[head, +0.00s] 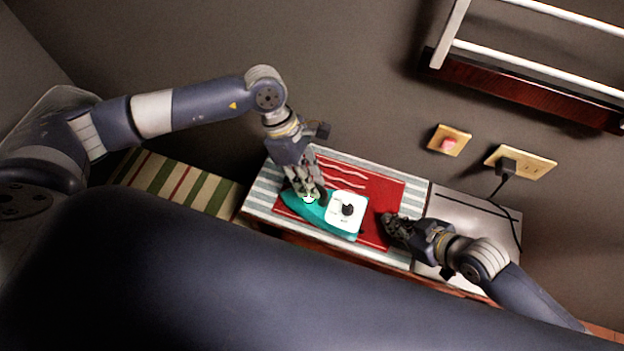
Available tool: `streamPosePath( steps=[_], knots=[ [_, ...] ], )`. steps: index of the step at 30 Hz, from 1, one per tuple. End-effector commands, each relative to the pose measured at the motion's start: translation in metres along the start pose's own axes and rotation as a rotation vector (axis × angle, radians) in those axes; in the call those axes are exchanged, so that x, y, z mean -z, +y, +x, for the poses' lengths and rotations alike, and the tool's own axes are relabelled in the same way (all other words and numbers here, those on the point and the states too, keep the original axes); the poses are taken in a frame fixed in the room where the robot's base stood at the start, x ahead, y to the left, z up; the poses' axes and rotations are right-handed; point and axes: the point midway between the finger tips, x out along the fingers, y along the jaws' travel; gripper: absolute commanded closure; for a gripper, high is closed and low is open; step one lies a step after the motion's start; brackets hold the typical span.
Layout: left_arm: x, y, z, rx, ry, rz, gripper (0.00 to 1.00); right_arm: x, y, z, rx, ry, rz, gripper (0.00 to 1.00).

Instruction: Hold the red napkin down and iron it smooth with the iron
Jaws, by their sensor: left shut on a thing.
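The red napkin (385,185) lies on a striped cloth on the small table. White wavy lines, perhaps wrinkles, show on its upper part. The iron (325,215), teal with a white block and a dark dial, sits over the napkin's lower left part. My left gripper (309,194) is shut on the iron at its left part; the fingers hide the grip. My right gripper (390,226) is at the napkin's lower right edge, with dark fingers low over it. I cannot tell whether it touches the napkin or how far its fingers are apart.
The grey-and-white striped cloth (262,196) lies under the napkin. A grey surface (455,207) is at the right. A plug with a dark cord sits in the wall socket (540,166). A wall rack (515,88) hangs at the upper right. A striped rug (180,190) lies left.

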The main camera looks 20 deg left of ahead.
Motion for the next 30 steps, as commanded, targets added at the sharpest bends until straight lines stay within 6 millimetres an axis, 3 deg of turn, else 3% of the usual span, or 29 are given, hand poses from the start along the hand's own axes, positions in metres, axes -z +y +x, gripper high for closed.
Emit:
streamPosePath(
  steps=[24,30],
  knots=[
    [0.035,0.002,-0.013,-0.003,0.003,-0.003,1.0,-0.004,0.0,0.0,0.0,-0.009,0.001,1.0],
    [0.035,0.002,-0.012,-0.001,0.004,-0.003,1.0,-0.004,0.0,0.0,0.0,-0.009,0.001,1.0]
  ],
)
